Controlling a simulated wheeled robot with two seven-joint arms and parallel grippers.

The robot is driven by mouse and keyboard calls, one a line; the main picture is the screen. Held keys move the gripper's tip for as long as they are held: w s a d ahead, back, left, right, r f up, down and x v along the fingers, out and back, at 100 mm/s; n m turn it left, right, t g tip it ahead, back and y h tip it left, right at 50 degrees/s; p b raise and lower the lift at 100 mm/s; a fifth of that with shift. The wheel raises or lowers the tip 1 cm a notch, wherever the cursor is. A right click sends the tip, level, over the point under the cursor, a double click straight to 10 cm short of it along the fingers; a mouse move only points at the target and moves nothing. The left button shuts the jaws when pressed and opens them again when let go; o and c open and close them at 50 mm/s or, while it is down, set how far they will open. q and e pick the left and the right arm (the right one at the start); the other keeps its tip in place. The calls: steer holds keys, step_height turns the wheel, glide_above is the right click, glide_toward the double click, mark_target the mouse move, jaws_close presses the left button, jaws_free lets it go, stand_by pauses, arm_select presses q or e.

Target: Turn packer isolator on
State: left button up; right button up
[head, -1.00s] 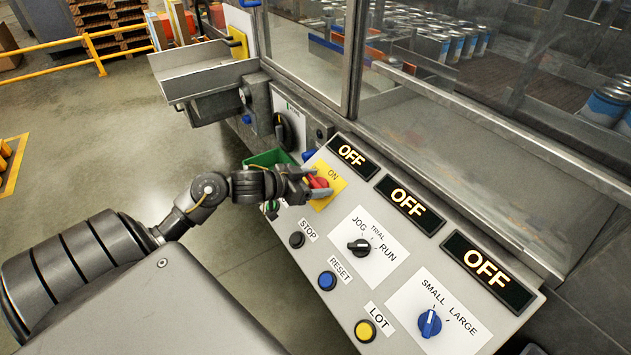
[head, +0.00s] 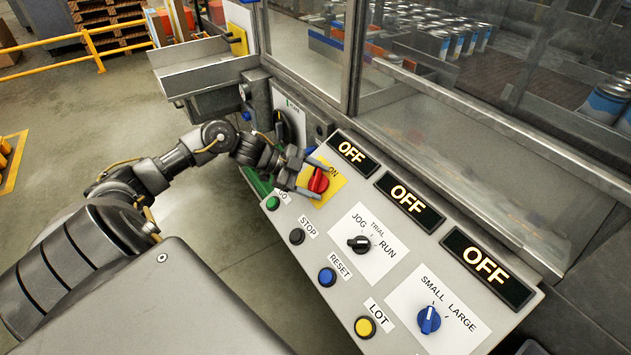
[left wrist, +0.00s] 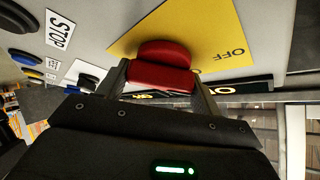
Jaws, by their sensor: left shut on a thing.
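The red rotary knob (head: 318,181) sits on a yellow plate (head: 333,174) at the upper left of the sloping control panel. ON shows on the plate in the head view. In the left wrist view the knob (left wrist: 160,66) stands in front of the yellow plate (left wrist: 205,30), where OFF can be read. My left gripper (head: 311,179) reaches in from the left, with one finger on each side of the knob, shut on it. Its fingers (left wrist: 164,88) also flank the knob in the left wrist view. The display (head: 352,153) nearest the knob reads OFF. My right gripper is not in view.
Close by are the green GO button (head: 273,203), STOP button (head: 297,236), blue RESET button (head: 327,277), yellow LOT button (head: 365,327), black JOG/RUN selector (head: 358,244) and blue SMALL/LARGE selector (head: 429,319). A glazed metal frame (head: 355,60) rises behind the panel.

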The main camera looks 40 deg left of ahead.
arm_select(q)
steer(key=m+g+b, duration=0.1)
steer(key=m+g, duration=0.1)
steer(key=m, duration=0.2)
steer(key=shift+w, duration=0.1)
steer(key=shift+m+g+b, duration=0.4)
steer(key=shift+m+g, duration=0.5)
steer(key=shift+m, duration=0.3)
steer(key=shift+m+g, duration=0.3)
steer(key=shift+m, duration=0.1)
steer(key=shift+s, duration=0.2)
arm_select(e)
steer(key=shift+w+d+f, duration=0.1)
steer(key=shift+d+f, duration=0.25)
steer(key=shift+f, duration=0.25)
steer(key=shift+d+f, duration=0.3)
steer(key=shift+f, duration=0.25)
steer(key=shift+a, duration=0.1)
